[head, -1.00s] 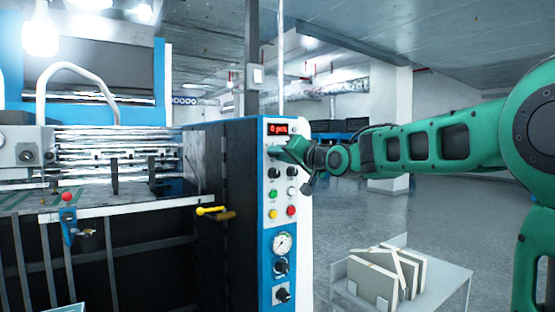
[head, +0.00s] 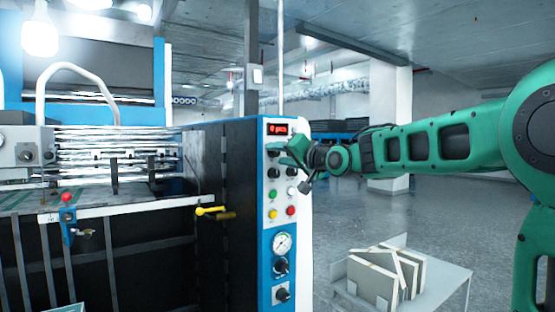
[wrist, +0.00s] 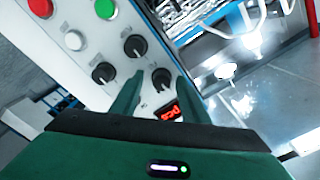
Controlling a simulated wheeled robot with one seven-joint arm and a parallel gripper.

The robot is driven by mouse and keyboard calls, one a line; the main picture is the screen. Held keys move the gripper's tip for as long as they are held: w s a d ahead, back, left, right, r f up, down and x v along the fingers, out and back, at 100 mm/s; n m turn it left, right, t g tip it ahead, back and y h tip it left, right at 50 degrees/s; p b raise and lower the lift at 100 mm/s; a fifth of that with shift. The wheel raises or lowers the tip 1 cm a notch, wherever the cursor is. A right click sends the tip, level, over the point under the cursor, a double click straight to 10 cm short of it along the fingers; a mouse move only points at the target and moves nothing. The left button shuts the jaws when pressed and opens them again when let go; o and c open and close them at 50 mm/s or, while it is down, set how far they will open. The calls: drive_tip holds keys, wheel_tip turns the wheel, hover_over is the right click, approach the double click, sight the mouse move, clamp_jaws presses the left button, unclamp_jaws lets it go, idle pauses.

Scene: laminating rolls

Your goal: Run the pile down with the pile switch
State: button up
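The control panel (head: 266,220) on the machine's side carries black knobs, coloured buttons and a red display (head: 277,129). Which knob is the pile switch cannot be read. My gripper (head: 284,149) is in front of the upper knobs, below the display, and partly hides them. In the wrist view its two green fingers are apart, and a black knob (wrist: 162,79) shows between the tips (wrist: 159,75). Contact cannot be told. Two more knobs (wrist: 137,47) (wrist: 103,73) show beside them. The left finger may hide another knob.
A green button (wrist: 105,9), a white button (wrist: 75,40) and a red button (wrist: 40,6) lie beyond the knobs. A yellow handle (head: 212,211) sticks out left of the panel. A low table (head: 447,283) with boards stands at lower right. The floor behind is open.

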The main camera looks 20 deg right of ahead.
drive_tip(key=v, duration=1)
drive_tip(key=shift+s+d, duration=0.15)
drive_tip(key=shift+s, duration=0.15)
drive_tip(key=s+d+f+g+h, duration=0.25)
drive_tip(key=s+d+f, duration=0.2)
drive_tip(key=f, duration=0.35)
drive_tip(key=s+d+f+g+h, duration=0.25)
drive_tip(key=s+d+f, duration=0.2)
drive_tip(key=f, duration=0.45)
drive_tip(key=s+d+f+g+h, duration=0.1)
drive_tip(key=s+d+f+g, duration=0.3)
drive_tip(key=f, duration=0.4)
drive_tip(key=s+f+g, duration=0.4)
drive_tip(key=s+f, duration=0.3)
drive_tip(key=s, duration=0.6)
drive_tip(key=s+f+m+g, duration=0.1)
drive_tip(key=s+f+g, duration=0.3)
drive_tip(key=s, duration=0.9)
wheel_tip(320, 180, down, 3)
drive_tip(key=shift+d+r+y, duration=0.15)
drive_tip(key=shift+d+y, duration=0.1)
drive_tip(key=shift+y, duration=0.05)
drive_tip(key=shift+s, duration=0.15)
